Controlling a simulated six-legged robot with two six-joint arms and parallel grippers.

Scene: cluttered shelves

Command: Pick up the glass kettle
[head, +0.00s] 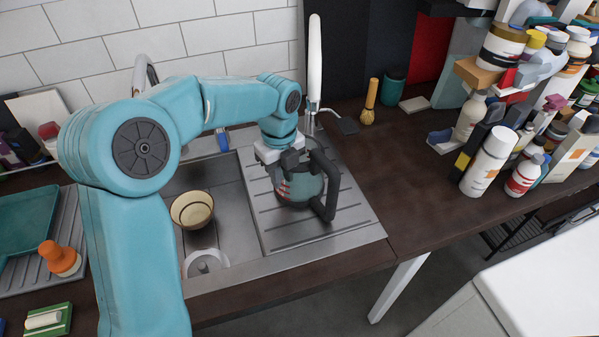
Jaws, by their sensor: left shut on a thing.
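The glass kettle (300,188) stands on the ribbed metal drainboard (290,233) to the right of the sink basin. It has a clear, teal-tinted body and a black handle (331,190) on its right side. My left gripper (291,160) reaches in from the left and is shut at the top of the kettle. Its fingers hide part of the lid and rim. I cannot tell whether the kettle's base touches the drainboard. My right gripper is not in view.
A beige bowl (192,209) and a white cup (206,263) are in the sink basin. Crowded bottles (489,160) stand at the right. The dark counter (400,190) between is mostly clear.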

